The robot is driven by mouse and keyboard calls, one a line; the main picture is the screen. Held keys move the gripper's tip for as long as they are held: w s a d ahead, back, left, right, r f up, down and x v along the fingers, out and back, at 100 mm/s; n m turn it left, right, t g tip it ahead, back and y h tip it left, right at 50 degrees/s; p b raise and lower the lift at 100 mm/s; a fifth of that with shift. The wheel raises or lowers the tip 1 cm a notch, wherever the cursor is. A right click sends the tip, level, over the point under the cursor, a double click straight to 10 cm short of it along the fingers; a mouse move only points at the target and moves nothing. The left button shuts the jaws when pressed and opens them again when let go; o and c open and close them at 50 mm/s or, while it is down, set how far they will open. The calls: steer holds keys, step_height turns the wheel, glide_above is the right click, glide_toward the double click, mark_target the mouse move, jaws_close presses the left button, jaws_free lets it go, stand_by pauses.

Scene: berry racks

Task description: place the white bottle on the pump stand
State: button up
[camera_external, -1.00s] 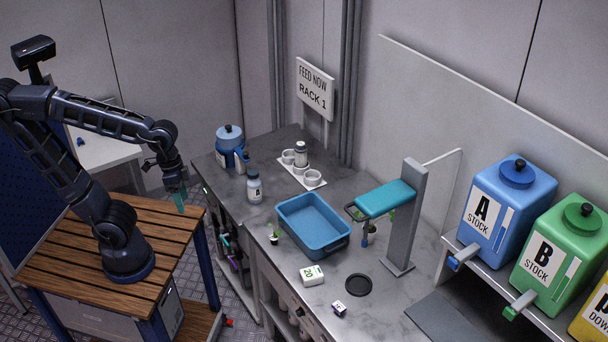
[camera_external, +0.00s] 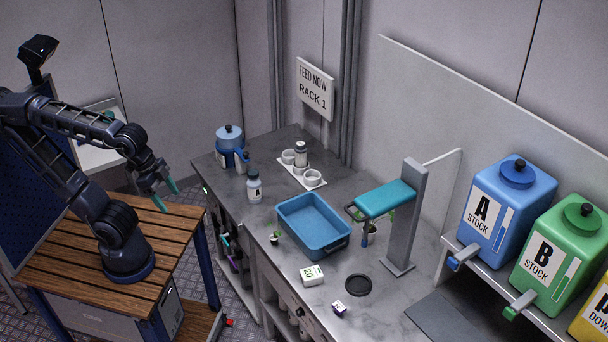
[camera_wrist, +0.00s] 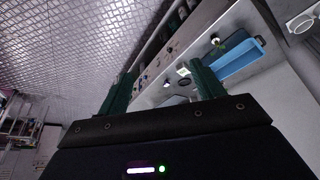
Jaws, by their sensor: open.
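My gripper (camera_external: 164,196) is open and empty above the wooden cart at the left, well away from the counter. Its two green fingers stand apart in the wrist view (camera_wrist: 162,88). A white bottle with a blue-grey cap and an A label (camera_external: 254,188) stands upright on the counter, left of the blue tub. Another small white bottle with a dark cap (camera_external: 301,152) stands upright among the cups on a white cup holder (camera_external: 292,174). I cannot tell which object is the pump stand; a grey post with a teal top (camera_external: 407,225) stands right of the tub.
The blue tub (camera_external: 318,239), a white box marked 20 (camera_external: 312,275), a small cube (camera_external: 338,307) and a black disc (camera_external: 358,285) lie on the counter. A blue jug (camera_external: 230,147) stands at the back left. Stock tanks (camera_external: 508,205) fill the right shelf.

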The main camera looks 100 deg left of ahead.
steer(key=w+a+f+n+g+h, duration=0.2)
steer(key=w+a+f+n+g, duration=0.1)
steer(key=w+a+n, duration=0.15)
steer(key=n+t+h, duration=0.8)
steer(key=n+t, duration=0.1)
steer(key=n, duration=1.1)
glide_above(253, 172)
steer(key=d, duration=0.9)
step_height(253, 172, down, 16)
steer(key=s+a+f+n+t+y, duration=0.4)
steer(key=s+a+f+n+t, duration=0.2)
steer(key=s+a+f+n, duration=0.5)
steer(key=w+r+m, duration=0.1)
steer(key=w, duration=0.2)
steer(key=w+d+m, duration=0.1)
steer(key=w, duration=0.3)
steer(key=w+d+r+m, duration=0.1)
steer(key=w, duration=0.3)
steer(key=shift+r+m, duration=0.25)
steer(key=shift+r, duration=0.1)
steer(key=shift+c, duration=0.2)
jaws_close()
